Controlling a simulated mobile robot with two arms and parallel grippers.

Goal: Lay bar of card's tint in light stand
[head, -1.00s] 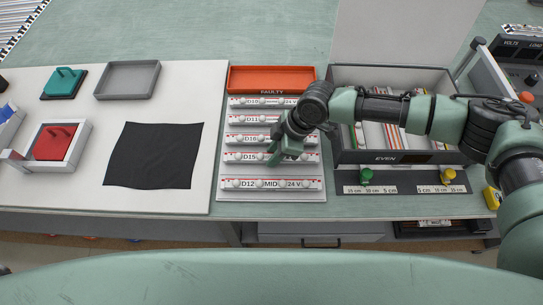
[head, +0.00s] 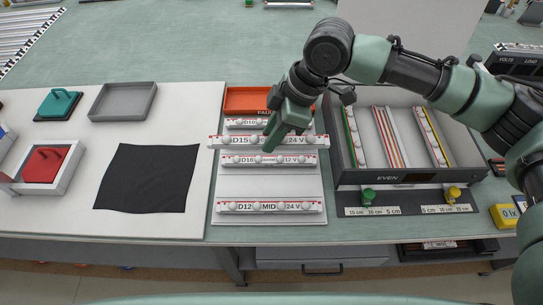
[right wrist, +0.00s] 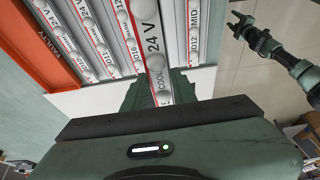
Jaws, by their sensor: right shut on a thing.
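My right gripper (head: 272,134) is shut on the white D15 bar (head: 226,142), marked 24 V. It holds the bar level above the bar rack (head: 270,228). In the right wrist view the bar (right wrist: 152,40) reads COOL and 24 V. Bars D10 (head: 240,124), D16 (head: 300,161) and D12 (head: 300,207) lie in the rack; the space between D16 and D12 is empty. A dark box marked EVEN (head: 420,177) stands to the right with striped strips inside. My left gripper (right wrist: 236,28) shows open and empty in the right wrist view. I cannot identify the tint card.
An orange FAULTY tray (head: 240,100) lies behind the rack. A green knob (head: 368,196) and yellow knob (head: 453,193) stand before the box. Left are a black cloth (head: 148,178), an empty grey tray (head: 122,101), a teal block (head: 58,102) and a red block (head: 46,164).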

